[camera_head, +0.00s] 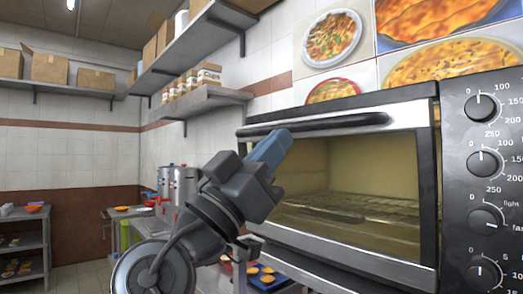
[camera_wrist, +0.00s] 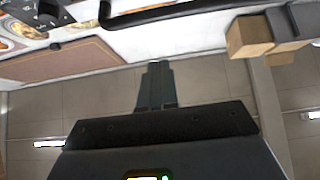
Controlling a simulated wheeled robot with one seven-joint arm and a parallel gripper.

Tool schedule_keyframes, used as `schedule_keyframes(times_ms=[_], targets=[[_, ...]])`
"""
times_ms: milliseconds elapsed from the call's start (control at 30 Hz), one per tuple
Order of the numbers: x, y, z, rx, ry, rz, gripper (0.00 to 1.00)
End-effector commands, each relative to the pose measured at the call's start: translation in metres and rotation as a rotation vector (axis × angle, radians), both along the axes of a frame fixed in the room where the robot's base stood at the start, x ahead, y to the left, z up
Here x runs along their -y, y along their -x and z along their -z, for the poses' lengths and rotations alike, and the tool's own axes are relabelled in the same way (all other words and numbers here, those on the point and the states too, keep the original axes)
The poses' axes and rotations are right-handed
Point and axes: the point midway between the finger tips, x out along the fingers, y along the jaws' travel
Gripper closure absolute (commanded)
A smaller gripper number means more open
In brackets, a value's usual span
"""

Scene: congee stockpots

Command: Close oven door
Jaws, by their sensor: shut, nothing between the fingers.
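The oven (camera_head: 345,190) fills the right half of the head view. Its door (camera_head: 425,200) has a pale metal frame and a large window with a rack visible behind it. The dark bar handle (camera_head: 340,122) runs along the door's top. The door stands upright or nearly so; I cannot tell whether a small gap remains. My gripper (camera_head: 283,142) is in front of the door's upper left, its blue-grey fingers overlapping the area just under the handle's left part. I cannot tell whether they touch. In the wrist view, the fingers (camera_wrist: 155,68) are together and empty.
A control panel with several knobs (camera_head: 482,107) is right of the door. Wall shelves (camera_head: 205,100) with boxes and cans hang at the upper left. Steel stockpots (camera_head: 178,185) stand behind my arm. A blue tray of small yellow items (camera_head: 268,284) lies below.

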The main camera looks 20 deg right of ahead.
Motion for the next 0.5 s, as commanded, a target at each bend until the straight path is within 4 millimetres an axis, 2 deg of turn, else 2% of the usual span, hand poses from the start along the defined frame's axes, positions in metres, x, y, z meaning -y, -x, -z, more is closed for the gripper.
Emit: schedule_keyframes(times_ms=[33, 233, 500], targets=[[0.008, -0.002, -0.012, 0.001, 0.000, 0.002, 1.00], [0.035, -0.011, -0.037, 0.001, 0.000, 0.001, 1.00], [0.065, -0.022, -0.029, -0.002, 0.002, -0.001, 1.00]])
